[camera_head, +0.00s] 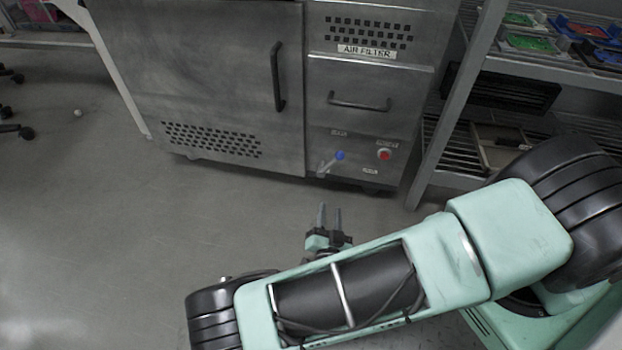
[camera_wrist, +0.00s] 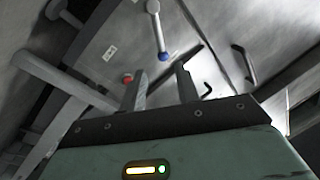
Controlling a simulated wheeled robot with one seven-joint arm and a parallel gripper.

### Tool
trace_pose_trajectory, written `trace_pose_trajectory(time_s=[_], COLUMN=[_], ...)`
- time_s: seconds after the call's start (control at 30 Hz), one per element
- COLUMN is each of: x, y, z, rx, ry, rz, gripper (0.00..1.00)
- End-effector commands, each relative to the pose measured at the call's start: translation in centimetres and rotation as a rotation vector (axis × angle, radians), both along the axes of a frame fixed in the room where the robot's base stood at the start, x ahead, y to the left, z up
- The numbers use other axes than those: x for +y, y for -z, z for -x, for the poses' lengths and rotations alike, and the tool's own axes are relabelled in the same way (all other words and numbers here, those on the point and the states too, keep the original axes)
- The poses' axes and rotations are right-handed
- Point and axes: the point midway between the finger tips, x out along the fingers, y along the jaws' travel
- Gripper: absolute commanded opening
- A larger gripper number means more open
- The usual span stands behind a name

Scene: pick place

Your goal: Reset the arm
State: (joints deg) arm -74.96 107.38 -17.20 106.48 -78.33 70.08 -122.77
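My gripper (camera_head: 330,214) shows in the head view below the front of a metal cabinet, with its fingers pointing at the cabinet. My pale green arm stretches across the lower right of that view. In the wrist view my gripper (camera_wrist: 160,85) has its two fingers apart, with a gap between them and nothing held. The cabinet front is seen beyond the fingers there.
The grey metal cabinet (camera_head: 215,60) has dark handles, a blue knob (camera_head: 340,155) and a red button (camera_head: 384,154). A metal shelf rack (camera_head: 462,75) with trays stands to the right.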

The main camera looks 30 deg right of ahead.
Motion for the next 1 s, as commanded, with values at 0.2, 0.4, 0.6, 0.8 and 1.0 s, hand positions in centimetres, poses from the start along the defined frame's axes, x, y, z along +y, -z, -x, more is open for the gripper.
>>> trace_pose_trajectory(time_s=[0.2, 0.4, 0.6, 0.8, 1.0], x=[0.1, 0.4, 1.7, 3.8, 6.5], y=[-0.2, -3.1, -8.1, -13.5, -19.6], z=[0.1, 1.6, 4.8, 7.9, 10.4], rx=[-0.005, -0.11, -0.368, -0.7, -1.097], ry=[0.009, 0.195, 0.542, 0.892, 1.236], rz=[-0.015, -0.273, -0.706, -1.069, -1.344], gripper=[0.32, 0.32, 0.32, 0.32, 0.32])
